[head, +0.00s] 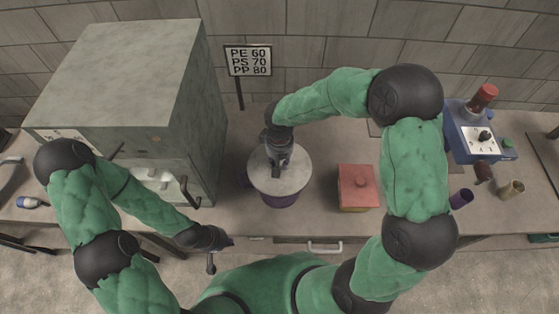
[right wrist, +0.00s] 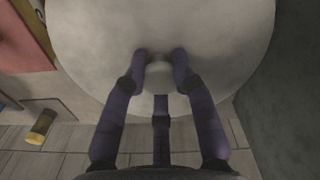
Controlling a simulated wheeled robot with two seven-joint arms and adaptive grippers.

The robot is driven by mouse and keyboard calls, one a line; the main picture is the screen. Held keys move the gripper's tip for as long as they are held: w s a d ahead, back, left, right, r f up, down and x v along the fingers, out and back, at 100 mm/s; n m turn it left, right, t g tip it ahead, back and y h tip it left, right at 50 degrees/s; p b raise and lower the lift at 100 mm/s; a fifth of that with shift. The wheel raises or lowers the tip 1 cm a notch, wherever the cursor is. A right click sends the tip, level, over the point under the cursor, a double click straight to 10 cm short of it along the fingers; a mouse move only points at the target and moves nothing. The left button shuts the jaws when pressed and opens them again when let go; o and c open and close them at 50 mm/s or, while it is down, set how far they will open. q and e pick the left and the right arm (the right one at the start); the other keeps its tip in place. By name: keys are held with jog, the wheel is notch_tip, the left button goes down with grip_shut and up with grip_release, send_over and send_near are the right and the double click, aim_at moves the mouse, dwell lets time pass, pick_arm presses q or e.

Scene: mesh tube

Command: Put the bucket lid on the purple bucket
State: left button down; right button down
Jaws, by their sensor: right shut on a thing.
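The pale grey round lid (head: 297,178) covers the top of the purple bucket (head: 280,201) near the middle of the table. Only the bucket's front side shows below the lid. I cannot tell whether the lid rests on the rim or is slightly above it. My right gripper (head: 277,172) points down over the lid. In the right wrist view the right gripper (right wrist: 160,62) is shut on the small knob (right wrist: 157,72) of the lid (right wrist: 215,50). My left gripper (head: 225,243) is low at the table's front edge, apart from the bucket. Its fingers are too dark to read.
A large grey cabinet (head: 130,75) stands left of the bucket. A red-topped box (head: 358,186) is just to its right. A sign (head: 248,61) stands behind.

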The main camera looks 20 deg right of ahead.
jog(key=shift+f, duration=0.2)
dwell(0.4)
dwell(0.3)
jog(key=c, duration=0.9)
grip_release()
jog(key=shift+o, duration=0.2)
jog(key=o, duration=0.4)
jog(key=shift+r, duration=0.1)
jog(key=shift+r+p, duration=2.05)
jog(key=shift+r, duration=1.4)
